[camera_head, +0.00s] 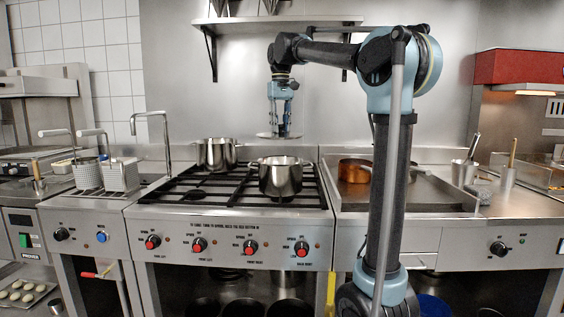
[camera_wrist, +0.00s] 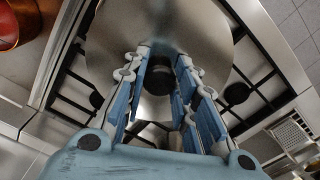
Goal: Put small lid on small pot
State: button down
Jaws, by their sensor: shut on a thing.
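My gripper (camera_head: 280,122) is shut on the knob of a round metal lid (camera_head: 266,135) and holds it about level in the air. In the wrist view the lid (camera_wrist: 205,35) spreads beyond my gripper's fingers (camera_wrist: 163,60), with a dark knob between them. A shiny steel pot (camera_head: 280,178) stands on the front of the stove, below the lid in the head view, with a clear gap. A second steel pot (camera_head: 215,154) stands farther back and left. I cannot tell for certain which pot is the small one. The lid hides much of what lies below it in the wrist view.
The stove (camera_head: 230,190) has black grates with free room left of the front pot. A copper pan (camera_head: 354,171) stands to the right, and its reddish edge shows in the wrist view (camera_wrist: 10,25). Fryer baskets (camera_head: 119,174) and a tall faucet (camera_head: 165,135) are at left. A shelf (camera_head: 280,22) hangs above.

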notch_tip(320, 180, down, 9)
jog(key=shift+f, duration=0.15)
dwell(0.4)
jog(key=c, duration=1.3)
grip_release()
jog(key=shift+d, duration=0.1)
notch_tip(320, 180, up, 12)
